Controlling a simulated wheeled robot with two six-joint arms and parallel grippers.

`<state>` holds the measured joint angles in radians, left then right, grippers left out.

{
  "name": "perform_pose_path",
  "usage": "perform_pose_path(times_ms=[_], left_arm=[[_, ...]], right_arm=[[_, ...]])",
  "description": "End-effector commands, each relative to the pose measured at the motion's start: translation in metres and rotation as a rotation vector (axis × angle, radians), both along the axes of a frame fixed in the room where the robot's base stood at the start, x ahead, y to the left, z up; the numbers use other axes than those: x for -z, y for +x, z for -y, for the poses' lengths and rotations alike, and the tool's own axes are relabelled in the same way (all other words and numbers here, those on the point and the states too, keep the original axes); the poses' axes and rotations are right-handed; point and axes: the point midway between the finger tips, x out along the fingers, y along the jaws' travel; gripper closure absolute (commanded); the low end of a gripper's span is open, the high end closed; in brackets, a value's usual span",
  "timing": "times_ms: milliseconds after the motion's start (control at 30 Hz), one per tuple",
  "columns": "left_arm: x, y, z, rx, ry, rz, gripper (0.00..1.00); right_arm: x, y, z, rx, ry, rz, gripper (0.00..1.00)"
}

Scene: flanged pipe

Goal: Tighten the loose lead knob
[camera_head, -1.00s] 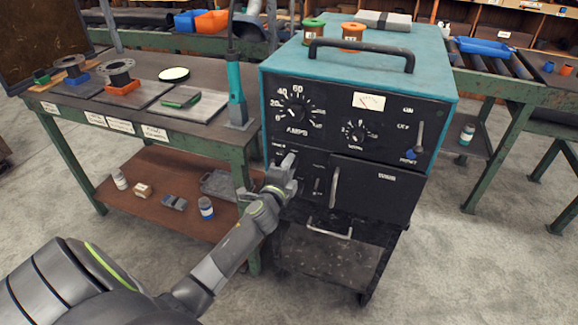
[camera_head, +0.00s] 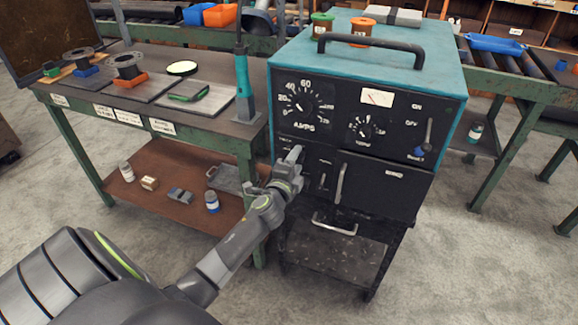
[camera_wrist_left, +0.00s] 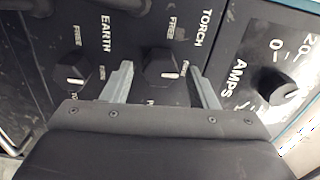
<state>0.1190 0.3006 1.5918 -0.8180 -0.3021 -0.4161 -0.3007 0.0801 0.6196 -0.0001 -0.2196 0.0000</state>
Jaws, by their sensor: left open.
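In the left wrist view, two black lead knobs with white marks sit on the dark panel. The TORCH knob (camera_wrist_left: 162,66) is in the middle, and the EARTH knob (camera_wrist_left: 70,72) is to its left. My left gripper (camera_wrist_left: 161,69) is open, with one finger on each side of the TORCH knob. Contact cannot be told. The labels read FREE at one end of each dial; the other ends are partly covered. In the head view my left gripper (camera_head: 278,171) is at the lower left of the welding machine's front (camera_head: 372,83) and hides the knobs there. My right gripper is out of view.
The AMPS dial (camera_wrist_left: 279,83) lies right of the fingers in the wrist view. A bar handle (camera_head: 340,184) projects right of my gripper in the head view. A green-legged workbench (camera_head: 215,134) stands close on the left. Open floor lies to the right.

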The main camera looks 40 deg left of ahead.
Motion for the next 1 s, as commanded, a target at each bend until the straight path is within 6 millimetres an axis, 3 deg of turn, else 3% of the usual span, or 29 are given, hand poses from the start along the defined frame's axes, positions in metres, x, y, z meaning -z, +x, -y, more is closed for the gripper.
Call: perform_pose_path(times_ms=[167, 700, 1000], left_arm=[[0.001, -0.021, 0.005, -0.001, -0.003, -0.002, 0.47], [0.003, -0.132, 0.032, -0.001, -0.004, -0.003, 0.47], [0.001, -0.164, 0.040, -0.001, -0.001, -0.002, 0.47]], right_arm=[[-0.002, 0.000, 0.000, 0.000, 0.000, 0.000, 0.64], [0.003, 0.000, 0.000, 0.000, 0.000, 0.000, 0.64], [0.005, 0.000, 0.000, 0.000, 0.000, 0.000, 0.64]])
